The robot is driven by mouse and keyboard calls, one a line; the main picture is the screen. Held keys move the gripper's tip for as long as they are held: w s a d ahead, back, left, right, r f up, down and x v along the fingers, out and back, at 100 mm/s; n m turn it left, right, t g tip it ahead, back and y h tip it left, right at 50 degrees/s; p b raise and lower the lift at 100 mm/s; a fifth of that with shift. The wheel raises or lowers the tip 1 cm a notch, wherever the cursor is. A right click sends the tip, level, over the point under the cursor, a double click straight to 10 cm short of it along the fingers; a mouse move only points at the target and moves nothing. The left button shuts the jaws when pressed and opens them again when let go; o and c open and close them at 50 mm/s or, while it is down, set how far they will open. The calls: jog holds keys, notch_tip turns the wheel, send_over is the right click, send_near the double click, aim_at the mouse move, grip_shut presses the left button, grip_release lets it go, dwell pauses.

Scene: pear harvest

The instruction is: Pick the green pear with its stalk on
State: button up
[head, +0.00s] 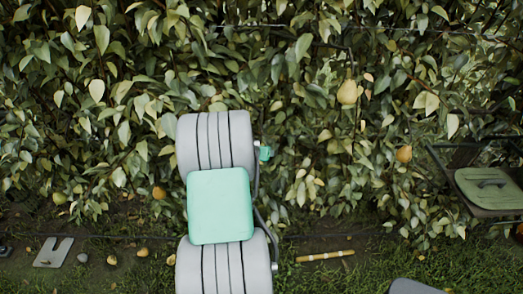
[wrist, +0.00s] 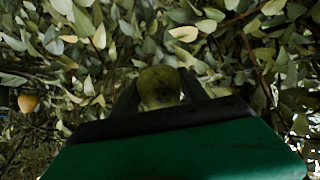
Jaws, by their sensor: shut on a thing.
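The green pear (wrist: 159,83) sits between the two dark fingers of my gripper (wrist: 160,92) in the wrist view, dull green with darker mottling. The fingers close on it from both sides, and its lower part is hidden behind the dark edge of my gripper. Leaves lie close behind it. I cannot make out its stalk, or whether it still hangs from a twig. In the head view my arm covers the gripper and the held pear.
A yellow pear (head: 347,92) and an orange-brown pear (head: 404,154) hang right of my arm. Another orange-brown pear (head: 159,192) hangs low left. Dense leaves (head: 100,100) surround the arm. A pale stick (head: 325,256) lies on the ground.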

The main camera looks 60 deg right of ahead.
jog(key=shift+s+a+r+y+p, duration=0.1)
jog(key=shift+a+r+y+p, duration=0.1)
jog(key=shift+y+p, duration=0.15)
jog(key=shift+f, duration=0.1)
jog(key=shift+s+a+r+g+y, duration=0.1)
jog(key=shift+a+r+g+y, duration=0.15)
jog(key=shift+y, duration=0.2)
jog(key=shift+s+a+g+y, duration=0.15)
jog(key=shift+a+g+y, duration=0.1)
jog(key=shift+y, duration=0.05)
jog(key=shift+r+y, duration=0.15)
jog(key=shift+y, duration=0.15)
jog(key=shift+s+a+r+n+g+y, duration=0.1)
jog(key=shift+s+a+n+g+y, duration=0.05)
jog(key=shift+a+n+g+y, duration=0.2)
